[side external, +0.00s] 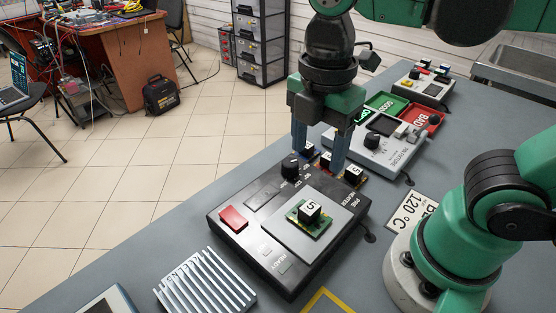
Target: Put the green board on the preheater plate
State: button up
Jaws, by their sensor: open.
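The green board (319,228) lies on the grey plate of the preheater (284,233). It carries a black block (309,210) with a white label reading 5. My gripper (318,160) is open, its two blue fingers pointing down beyond the plate, apart from the green board. Behind and between the fingers are other small boards with black blocks, one red (325,163), partly hidden by the fingers. Whether the fingers touch any of them cannot be told.
A yellowish board (355,176) is close to the right finger. Beyond are a grey device with a knob (373,141), a green tray (388,105) and a red tray (421,118). A ribbed metal rack (205,286) stands in front. A 120 °C sign (411,213) lies right.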

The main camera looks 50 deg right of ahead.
jog(key=w+d+f+m+t, duration=0.3)
jog(key=w+d+m+t, duration=0.3)
jog(key=m, duration=1.2)
jog(key=shift+w+d+f+t, duration=0.15)
jog(key=shift+w+t, duration=0.1)
jog(key=shift+t, duration=0.35)
